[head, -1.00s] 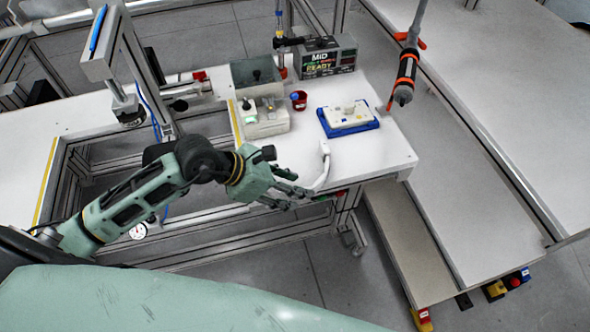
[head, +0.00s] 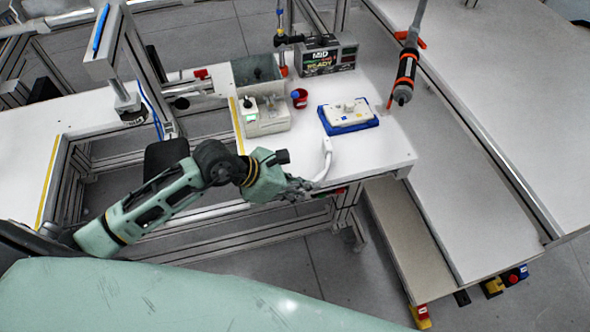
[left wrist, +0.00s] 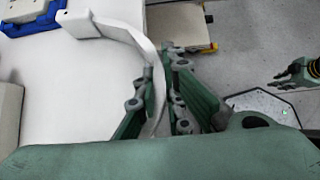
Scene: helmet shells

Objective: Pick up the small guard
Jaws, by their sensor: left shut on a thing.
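The small guard (head: 326,158) is a thin white curved strip at the front edge of the white table. In the left wrist view its curved band (left wrist: 122,32) runs down between the fingers. My left gripper (head: 306,186) is at the guard's lower end, by the table edge. In the left wrist view its fingers (left wrist: 158,72) are closed on the strip, which shows on down between them. My right gripper (left wrist: 288,74) is far off at the right of the left wrist view, small, with its fingers apart and nothing seen between them.
On the table (head: 385,150) stand a blue tray (head: 350,128) with a white part, a red cup (head: 299,98), a pale fixture (head: 265,122) and a display box (head: 328,56). A grey-and-orange tool (head: 405,75) hangs at the right. Floor is open below the front edge.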

